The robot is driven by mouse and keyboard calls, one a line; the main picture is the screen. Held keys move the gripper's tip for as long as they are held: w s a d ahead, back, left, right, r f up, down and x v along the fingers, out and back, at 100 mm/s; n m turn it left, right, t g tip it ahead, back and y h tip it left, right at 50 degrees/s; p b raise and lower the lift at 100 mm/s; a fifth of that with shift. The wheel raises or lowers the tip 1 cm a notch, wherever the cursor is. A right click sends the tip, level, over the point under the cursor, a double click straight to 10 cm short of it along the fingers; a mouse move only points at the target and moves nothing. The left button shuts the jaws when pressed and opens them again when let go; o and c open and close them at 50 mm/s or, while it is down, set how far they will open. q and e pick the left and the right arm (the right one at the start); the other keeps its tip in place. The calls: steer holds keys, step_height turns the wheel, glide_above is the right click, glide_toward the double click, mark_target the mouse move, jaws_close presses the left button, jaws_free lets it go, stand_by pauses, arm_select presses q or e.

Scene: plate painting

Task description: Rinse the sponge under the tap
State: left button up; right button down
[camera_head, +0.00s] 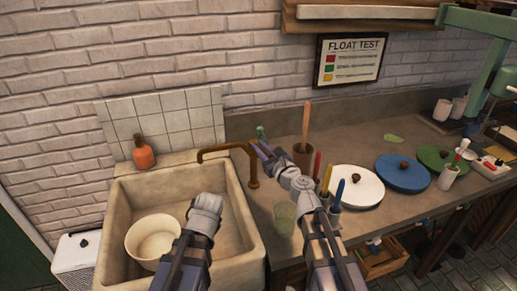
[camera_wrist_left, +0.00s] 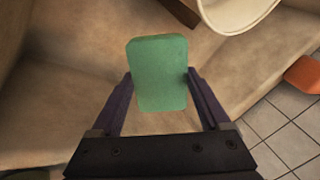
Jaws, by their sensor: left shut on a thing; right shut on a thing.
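The green sponge (camera_wrist_left: 157,75) is held between the two fingers of my left gripper (camera_wrist_left: 159,78) in the left wrist view, over the pale stone sink. In the head view my left wrist hangs over the right part of the sink (camera_head: 112,240), hiding its fingers and the sponge. The brown tap (camera_head: 218,151) stands at the sink's right edge, its spout reaching left over the basin. My right gripper (camera_head: 262,149) is at the top of the tap, shut on it; the part between its fingers is hard to see.
A cream bowl (camera_head: 151,238) stands in the sink, left of my left wrist. An orange bottle (camera_head: 143,154) is on the sink's back rim. A cup (camera_head: 285,218), tools in holders and lidded plates, one white (camera_head: 356,195) and one blue (camera_head: 403,181), fill the counter.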

steer(key=shift+w+d+n+g+y, duration=0.15)
steer(key=shift+n+g+y, duration=0.15)
steer(key=shift+n+y, duration=0.15)
steer(key=c, duration=0.8)
jaws_free()
steer(key=shift+c, duration=0.2)
